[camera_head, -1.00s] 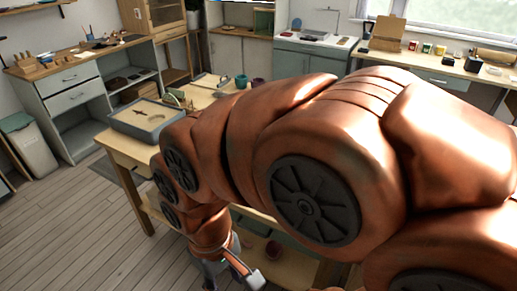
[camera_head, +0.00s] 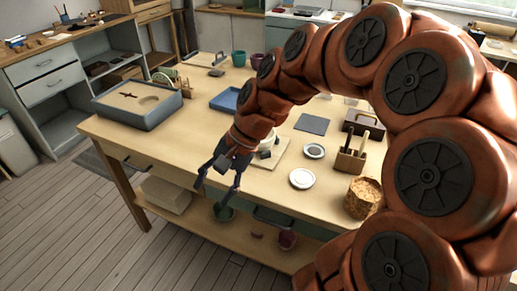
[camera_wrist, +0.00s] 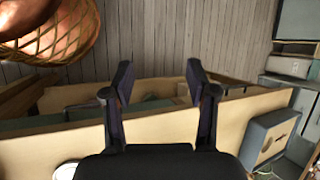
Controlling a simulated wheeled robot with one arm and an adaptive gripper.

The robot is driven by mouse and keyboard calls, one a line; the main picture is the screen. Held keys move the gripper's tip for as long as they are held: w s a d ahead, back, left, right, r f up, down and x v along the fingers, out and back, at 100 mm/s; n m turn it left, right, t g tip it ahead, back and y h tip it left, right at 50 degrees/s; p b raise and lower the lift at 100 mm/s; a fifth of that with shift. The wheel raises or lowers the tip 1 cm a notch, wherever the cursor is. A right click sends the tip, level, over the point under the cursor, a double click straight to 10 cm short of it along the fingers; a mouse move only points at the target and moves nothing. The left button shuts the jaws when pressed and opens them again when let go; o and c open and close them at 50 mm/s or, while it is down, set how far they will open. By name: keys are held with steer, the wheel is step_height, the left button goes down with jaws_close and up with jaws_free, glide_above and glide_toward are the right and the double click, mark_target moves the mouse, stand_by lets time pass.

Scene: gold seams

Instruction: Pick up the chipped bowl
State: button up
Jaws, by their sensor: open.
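My gripper (camera_head: 217,190) is open and empty, pointing down just off the front edge of the wooden worktable (camera_head: 110,128). In the wrist view its two fingers (camera_wrist: 158,82) are spread, with only table edge and floor showing between them. On the table's lower shelf sit a green bowl (camera_head: 223,212) and a dark maroon bowl (camera_head: 287,238). A small maroon piece (camera_head: 257,236) lies between them. I cannot tell from here which bowl is chipped. The gripper is above the green bowl and apart from it. The bowls are not clear in the wrist view.
A grey sand tray (camera_head: 138,105) stands on the table's left end. White dishes (camera_head: 302,179), a tool holder (camera_head: 350,160) and a cork-coloured container (camera_head: 362,198) stand to the right. A pale box (camera_head: 166,193) is on the lower shelf. Floor in front is clear.

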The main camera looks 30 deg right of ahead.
mark_target(264, 142)
steer(key=w+d+f+m+t+b, duration=0.2)
steer(key=w+d+m+t, duration=0.1)
steer(key=d, duration=0.5)
steer(key=w+d+f+m+t+y+b, duration=0.1)
steer(key=w+d+f+m+t+b, duration=0.1)
steer(key=w+d+m, duration=0.3)
steer(key=w+d+f+m+t+b, duration=0.2)
steer(key=d+m, duration=0.5)
steer(key=d, duration=0.6)
steer(key=shift+w+d+f+t+b, duration=0.1)
steer(key=shift+w+t+b, duration=0.25)
steer(key=shift+w+t, duration=0.15)
steer(key=shift+w+d+f+t+b, duration=0.1)
steer(key=shift+w+t+b, duration=0.2)
steer(key=shift+w+t, duration=0.15)
steer(key=shift+s+a+x, duration=0.1)
steer(key=shift+x, duration=1.8)
steer(key=shift+s+a+x, duration=0.1)
steer(key=shift+x, duration=1.75)
jaws_close()
